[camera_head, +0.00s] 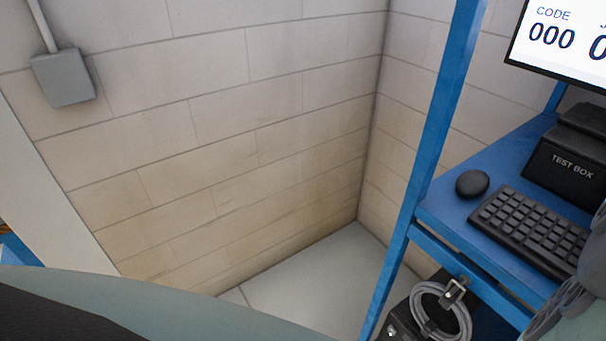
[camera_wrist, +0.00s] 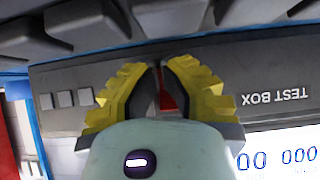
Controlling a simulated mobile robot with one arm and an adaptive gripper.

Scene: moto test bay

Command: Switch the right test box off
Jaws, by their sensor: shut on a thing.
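The test box, dark grey with white lettering, shows in the wrist view (camera_wrist: 225,75), where its label is upside down. Its front also shows in the head view (camera_head: 572,168) at the right edge, partly cut off. In the wrist view, my gripper (camera_wrist: 163,72) has its yellow ribbed fingers at the box's face. A red part (camera_wrist: 168,98), which looks like a switch, shows between them. The fingers are closed on it, and they hide most of it. I cannot tell its switch position. Several grey square buttons (camera_wrist: 66,99) sit to the left on the box face.
The blue bench (camera_head: 450,205) holds a black keyboard (camera_head: 530,230) and a mouse (camera_head: 472,183). A monitor (camera_head: 560,40) reading "CODE 000" stands behind. A coiled grey cable (camera_head: 430,300) hangs below. The floor (camera_head: 310,275) left of the bench is clear.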

